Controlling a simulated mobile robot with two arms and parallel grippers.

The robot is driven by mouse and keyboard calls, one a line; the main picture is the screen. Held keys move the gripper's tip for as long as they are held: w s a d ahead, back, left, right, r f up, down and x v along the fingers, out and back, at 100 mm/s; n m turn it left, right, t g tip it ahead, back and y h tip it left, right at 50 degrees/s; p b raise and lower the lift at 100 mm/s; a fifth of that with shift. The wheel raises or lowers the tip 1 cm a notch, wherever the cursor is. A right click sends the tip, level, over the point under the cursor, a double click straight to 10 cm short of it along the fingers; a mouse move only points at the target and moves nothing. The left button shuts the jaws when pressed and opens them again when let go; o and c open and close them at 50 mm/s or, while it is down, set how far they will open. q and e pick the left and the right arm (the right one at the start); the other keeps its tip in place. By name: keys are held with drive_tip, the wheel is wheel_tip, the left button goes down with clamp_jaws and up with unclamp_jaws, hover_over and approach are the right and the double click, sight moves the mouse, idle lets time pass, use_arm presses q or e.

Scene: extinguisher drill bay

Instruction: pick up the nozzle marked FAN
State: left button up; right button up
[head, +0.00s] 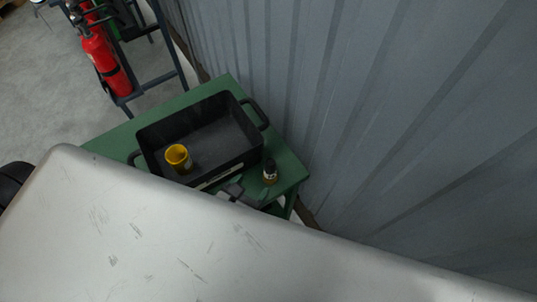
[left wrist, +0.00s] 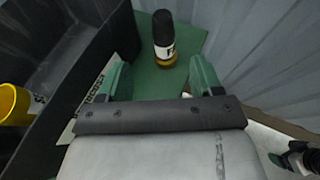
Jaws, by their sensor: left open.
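The nozzle with a black top, a white label and a yellow base stands upright on the green table beside the tray; it is in the left wrist view (left wrist: 164,40) and small in the head view (head: 270,172). Only an F reads clearly on its label. My left gripper (left wrist: 160,72) is open, its green fingers apart and empty, with the nozzle beyond and between the fingertips in the picture. In the head view my left gripper (head: 236,190) is just left of the nozzle, partly hidden by my grey arm. I do not see my right gripper.
A black tray (head: 222,104) with handles stands on the green table (head: 107,143); a yellow nozzle (head: 178,157) is inside it. A grey corrugated wall (head: 400,110) rises close behind. A red extinguisher (head: 105,60) is at upper left. A dark and green thing (left wrist: 300,158) at lower right is unclear.

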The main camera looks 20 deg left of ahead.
sight(267, 171)
use_arm(q)
drive_tip(key=x, duration=0.4)
drive_tip(key=shift+d, duration=0.25)
drive_tip(key=shift+w, duration=0.35)
drive_tip(key=p+x, duration=0.1)
drive_tip(key=x, duration=0.3)
drive_tip(key=shift+w+d+f, duration=0.15)
drive_tip(key=shift+f, duration=0.15)
drive_tip(key=shift+w+d+f, duration=0.1)
drive_tip(key=shift+w+f, duration=0.15)
drive_tip(key=shift+w, duration=0.2)
drive_tip(key=shift+s, duration=0.1)
drive_tip(key=c, duration=1.1)
drive_tip(key=shift+c, duration=0.2)
use_arm(e)
drive_tip(key=shift+s+d+r, duration=0.2)
drive_tip(key=shift+s+r, duration=0.05)
drive_tip(key=shift+s, duration=0.4)
drive_tip(key=shift+s+d+r, duration=0.2)
drive_tip(key=shift+s, duration=0.4)
